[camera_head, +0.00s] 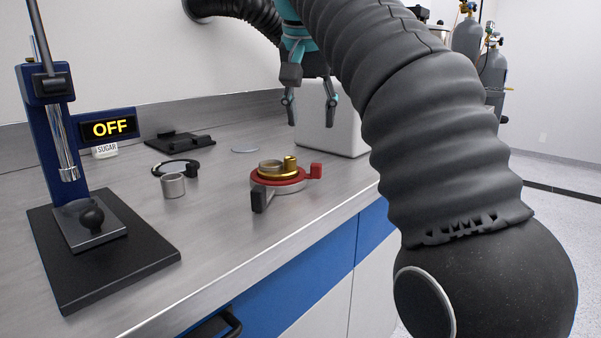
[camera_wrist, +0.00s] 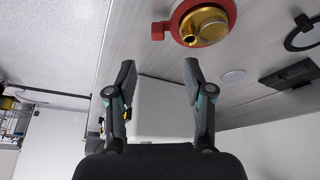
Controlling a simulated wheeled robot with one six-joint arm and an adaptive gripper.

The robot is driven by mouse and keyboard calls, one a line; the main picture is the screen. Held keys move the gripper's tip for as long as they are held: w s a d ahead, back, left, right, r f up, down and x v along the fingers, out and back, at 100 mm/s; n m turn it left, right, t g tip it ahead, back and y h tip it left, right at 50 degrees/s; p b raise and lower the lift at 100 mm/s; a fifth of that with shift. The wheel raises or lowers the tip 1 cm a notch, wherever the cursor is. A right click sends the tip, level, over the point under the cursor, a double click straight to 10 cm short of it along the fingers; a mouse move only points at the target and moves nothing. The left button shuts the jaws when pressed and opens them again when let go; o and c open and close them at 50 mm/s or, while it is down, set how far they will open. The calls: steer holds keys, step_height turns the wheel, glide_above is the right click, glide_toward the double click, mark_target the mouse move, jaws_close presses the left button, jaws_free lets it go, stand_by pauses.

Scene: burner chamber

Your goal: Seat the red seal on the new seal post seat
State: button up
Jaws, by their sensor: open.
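A red ring with a red tab (camera_head: 316,170), which looks like the red seal, lies around the foot of a brass fitting (camera_head: 290,163) on a round metal base on the bench. A black tab (camera_head: 260,199) sticks out at its front. In the wrist view the red tab (camera_wrist: 158,31) and brass fitting (camera_wrist: 206,24) show at the top edge, beyond my fingertips. My gripper (camera_head: 311,108) is open and empty, above and behind the fitting, pointing down; its two fingers also show in the wrist view (camera_wrist: 159,68). I cannot tell which part is the new seal post seat.
A white box (camera_head: 340,134) stands behind my gripper. A metal cup (camera_head: 173,186), a black ring (camera_head: 160,170), a flat disc (camera_head: 244,150) and a black plate (camera_head: 180,143) lie to the left. A blue stand (camera_head: 45,130) with an OFF display occupies the far left. The front middle bench is clear.

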glide_above(316, 164)
steer(key=s, duration=0.3)
steer(key=f, duration=0.5)
steer(key=shift+w+a+f, duration=0.25)
steer(key=shift+a+f, duration=0.05)
steer(key=shift+a, duration=0.05)
steer(key=shift+w+x, duration=0.2)
steer(key=shift+x, duration=2.35)
steer(key=shift+d+r, duration=0.1)
steer(key=shift+d, duration=0.05)
jaws_close()
